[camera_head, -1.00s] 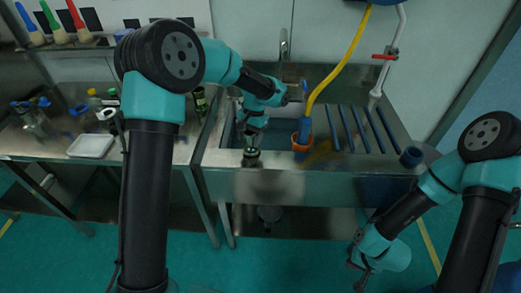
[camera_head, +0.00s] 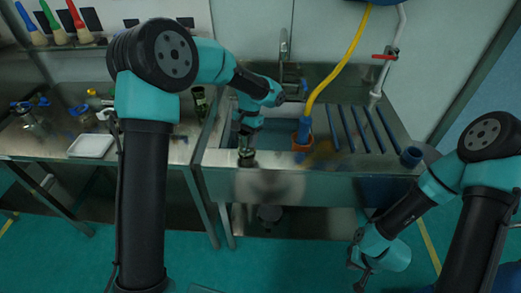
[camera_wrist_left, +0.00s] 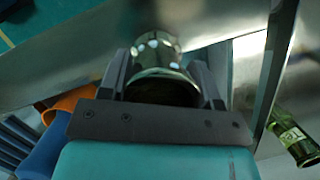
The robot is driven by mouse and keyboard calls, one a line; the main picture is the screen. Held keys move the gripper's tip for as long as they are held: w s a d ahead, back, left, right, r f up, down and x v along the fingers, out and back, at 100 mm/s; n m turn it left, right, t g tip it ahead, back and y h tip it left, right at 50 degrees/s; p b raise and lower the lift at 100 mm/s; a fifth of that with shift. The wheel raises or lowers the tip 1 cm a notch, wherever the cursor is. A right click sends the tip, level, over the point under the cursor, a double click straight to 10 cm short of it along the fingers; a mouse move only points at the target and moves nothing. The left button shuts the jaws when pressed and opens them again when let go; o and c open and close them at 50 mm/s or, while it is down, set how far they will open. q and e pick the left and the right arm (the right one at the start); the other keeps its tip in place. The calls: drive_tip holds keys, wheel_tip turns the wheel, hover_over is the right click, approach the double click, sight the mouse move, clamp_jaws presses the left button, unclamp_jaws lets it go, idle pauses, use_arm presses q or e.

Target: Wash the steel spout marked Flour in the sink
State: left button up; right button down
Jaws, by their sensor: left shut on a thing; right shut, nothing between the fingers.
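My left gripper (camera_head: 247,150) is shut on a shiny steel spout (camera_wrist_left: 158,52). In the left wrist view the spout sits between the two fingers, with its rounded metal body pointing away from the palm. In the head view the gripper points down at the front left of the steel sink (camera_head: 212,158), close to its front rim. The spout is small and dark there, and I cannot tell whether it is inside the basin. No Flour marking is readable. My right gripper (camera_head: 359,264) is shut and empty, low in front of the sink's right side.
A faucet (camera_head: 284,45) stands behind. Blue bars (camera_head: 361,130) line the drainboard.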

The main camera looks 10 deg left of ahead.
use_arm(q)
drive_tip(key=shift+d, duration=0.1)
idle(0.6)
drive_tip(key=shift+w+d, duration=0.25)
drive_tip(key=shift+d, duration=0.45)
drive_tip(key=shift+a, duration=0.1)
drive_tip(key=shift+s+a, duration=0.25)
drive_tip(key=shift+a, duration=0.55)
drive_tip(key=shift+d, duration=0.2)
drive_tip(key=shift+w+d, duration=0.25)
drive_tip(key=shift+d, duration=0.45)
drive_tip(key=shift+a, duration=0.1)
idle(0.4)
drive_tip(key=shift+s+a, duration=0.25)
drive_tip(key=shift+a, duration=0.55)
drive_tip(key=shift+d, duration=0.15)
